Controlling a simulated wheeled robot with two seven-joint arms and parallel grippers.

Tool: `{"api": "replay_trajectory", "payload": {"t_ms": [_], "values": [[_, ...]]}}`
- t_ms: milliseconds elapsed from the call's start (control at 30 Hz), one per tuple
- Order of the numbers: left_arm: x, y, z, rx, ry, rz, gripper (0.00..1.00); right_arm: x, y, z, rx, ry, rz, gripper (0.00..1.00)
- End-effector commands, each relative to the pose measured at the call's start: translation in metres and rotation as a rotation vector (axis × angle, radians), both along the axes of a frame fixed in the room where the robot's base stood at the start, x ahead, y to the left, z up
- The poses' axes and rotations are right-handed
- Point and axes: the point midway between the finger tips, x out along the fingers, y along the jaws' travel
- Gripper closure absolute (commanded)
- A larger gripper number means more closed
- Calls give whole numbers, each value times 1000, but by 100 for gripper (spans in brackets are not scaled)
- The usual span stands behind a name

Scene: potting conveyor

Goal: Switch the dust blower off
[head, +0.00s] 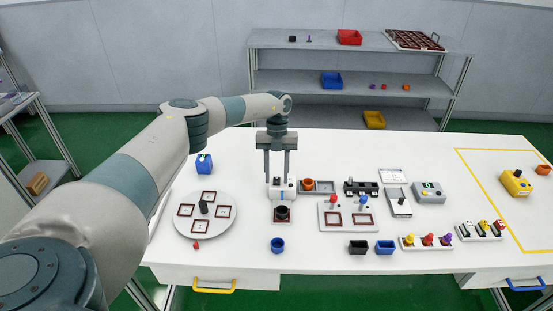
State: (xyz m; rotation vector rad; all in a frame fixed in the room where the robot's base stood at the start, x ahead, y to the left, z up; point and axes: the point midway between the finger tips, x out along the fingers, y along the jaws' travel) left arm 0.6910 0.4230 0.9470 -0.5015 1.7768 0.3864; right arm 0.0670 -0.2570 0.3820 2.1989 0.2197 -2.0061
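My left gripper (277,174) points straight down above the white table (330,260). Its two fingers are apart, with nothing seen between them. Just below and behind the fingertips is a small white device (283,190), partly hidden by the fingers. A square plate with a dark round piece (283,213) lies in front of this device. I cannot tell for sure which device is the dust blower, nor whether the fingertips touch the white one. No switch state can be read. My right gripper is not in view.
A round white turntable (230,225) with several square frames is at left, near a blue box (204,163). A grey panel (333,224) with red and blue knobs is right of the gripper. Blue cups and coloured knobs line the front. A yellow box (516,183) is far right.

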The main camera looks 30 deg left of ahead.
Motion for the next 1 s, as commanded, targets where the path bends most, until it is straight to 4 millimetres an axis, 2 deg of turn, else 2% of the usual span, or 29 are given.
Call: {"api": "replay_trajectory", "payload": {"t_ms": [167, 367, 800, 1000], "values": [[3, 2, 9, 0, -1, 0, 62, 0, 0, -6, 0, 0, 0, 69], [10, 6, 35, 0, -5, 2, 62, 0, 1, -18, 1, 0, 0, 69], [29, 17, 120, 0, -5, 3, 62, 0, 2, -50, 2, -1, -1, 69], [35, 21, 151, 0, -3, 2, 62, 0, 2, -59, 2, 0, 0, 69]]}}
